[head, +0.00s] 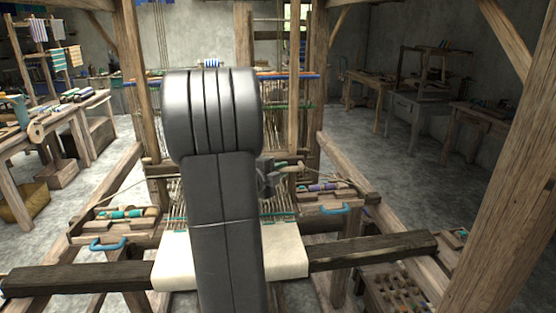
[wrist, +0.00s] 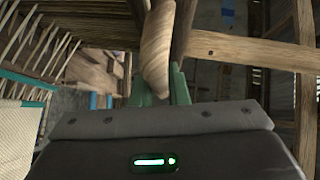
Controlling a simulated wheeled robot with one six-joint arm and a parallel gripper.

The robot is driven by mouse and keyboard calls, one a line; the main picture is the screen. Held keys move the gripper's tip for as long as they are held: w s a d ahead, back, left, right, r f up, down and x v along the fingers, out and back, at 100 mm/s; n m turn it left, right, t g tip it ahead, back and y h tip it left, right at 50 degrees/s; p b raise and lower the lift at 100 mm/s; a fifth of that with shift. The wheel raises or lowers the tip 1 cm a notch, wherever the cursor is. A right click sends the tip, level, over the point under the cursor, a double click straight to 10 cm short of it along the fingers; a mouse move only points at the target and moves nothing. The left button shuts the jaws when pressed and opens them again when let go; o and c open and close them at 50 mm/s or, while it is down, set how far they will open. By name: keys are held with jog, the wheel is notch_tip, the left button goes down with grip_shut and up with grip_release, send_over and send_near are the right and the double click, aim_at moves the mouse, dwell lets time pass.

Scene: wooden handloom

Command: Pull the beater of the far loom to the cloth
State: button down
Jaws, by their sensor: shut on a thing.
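The loom in front of me carries cream cloth (head: 285,262) over its dark front beam; the cloth also shows at the left of the wrist view (wrist: 18,135). The beater (head: 155,168) is a wooden crossbar between hanging uprights, beyond the cloth, with bare warp between them. My arm hides its middle. My gripper (head: 270,178) is at the beater's right part, beside a pale wooden handle (head: 291,168). In the wrist view, the green fingers of my gripper (wrist: 160,85) are shut on this rounded wooden handle (wrist: 157,45). The exact contact is partly hidden.
Trays with spools and blue handles stand left (head: 125,215) and right (head: 325,198) of the warp. A thick loom post (head: 505,190) rises at the right. Workbenches stand left (head: 55,130) and right (head: 485,120). Grey floor is open beyond the right side.

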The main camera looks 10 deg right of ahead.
jog(key=s+r+n+g+p, duration=0.1)
jog(key=s+p, duration=0.2)
jog(key=s, duration=0.5)
jog(key=shift+s+p, duration=0.25)
jog(key=shift+p, duration=0.05)
jog(key=c, duration=1.7)
grip_release()
jog(key=shift+s, duration=0.15)
jog(key=o, duration=0.3)
jog(key=shift+s+r, duration=0.25)
jog(key=shift+s, duration=0.15)
jog(key=b+v, duration=0.1)
jog(key=v, duration=1.2)
jog(key=shift+s+a+r+y, duration=0.15)
jog(key=shift+a+r+y, duration=0.05)
jog(key=shift+y, duration=0.1)
